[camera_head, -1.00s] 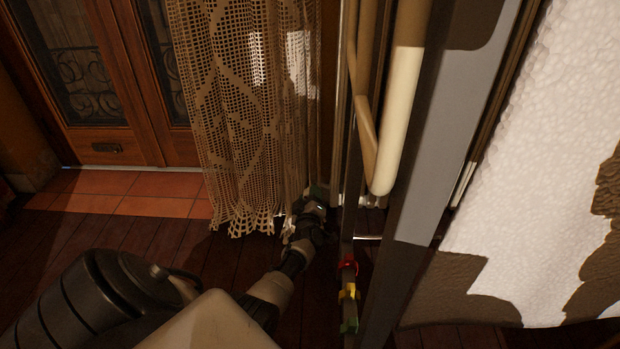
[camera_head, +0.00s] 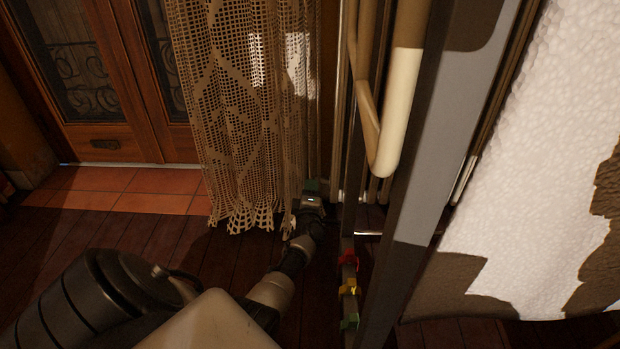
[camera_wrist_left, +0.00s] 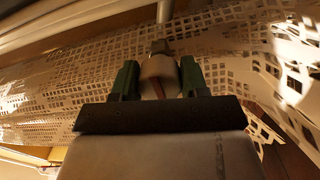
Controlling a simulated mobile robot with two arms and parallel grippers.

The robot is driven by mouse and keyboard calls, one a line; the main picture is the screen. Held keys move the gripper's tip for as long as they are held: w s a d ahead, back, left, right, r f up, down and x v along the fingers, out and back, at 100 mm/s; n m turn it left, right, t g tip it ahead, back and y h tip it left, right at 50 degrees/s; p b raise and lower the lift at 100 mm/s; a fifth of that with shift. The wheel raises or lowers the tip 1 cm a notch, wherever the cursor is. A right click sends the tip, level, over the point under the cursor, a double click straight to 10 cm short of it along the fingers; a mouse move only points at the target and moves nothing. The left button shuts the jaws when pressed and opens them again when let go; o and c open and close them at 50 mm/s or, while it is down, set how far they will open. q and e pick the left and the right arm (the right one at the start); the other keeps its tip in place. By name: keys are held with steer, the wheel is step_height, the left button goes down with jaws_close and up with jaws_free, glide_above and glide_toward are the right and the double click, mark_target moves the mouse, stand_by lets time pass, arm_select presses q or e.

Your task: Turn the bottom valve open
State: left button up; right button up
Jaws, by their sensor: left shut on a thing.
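My left gripper (camera_head: 312,187) is low down beside the lace curtain, left of the foot of the upright pipes. In the left wrist view its two green fingers (camera_wrist_left: 158,78) are closed on the sides of a pale, rounded piece, which looks like the bottom valve (camera_wrist_left: 158,68). A small grey stem and a pale pipe (camera_wrist_left: 165,12) lie beyond it in line. In the head view the valve is hidden by the gripper, so how far it is turned cannot be told. My right gripper is not in view.
The lace curtain (camera_head: 235,110) hangs close behind and beside the gripper. A cream bent pipe (camera_head: 385,150) and a grey upright panel (camera_head: 440,130) stand to the right. Red (camera_head: 348,257), yellow (camera_head: 349,286) and green (camera_head: 349,321) pieces sit along a narrow edge. Wooden doors (camera_head: 95,75) stand at back left.

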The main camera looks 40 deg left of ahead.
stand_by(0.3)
arm_select(q)
steer(key=o, duration=0.9)
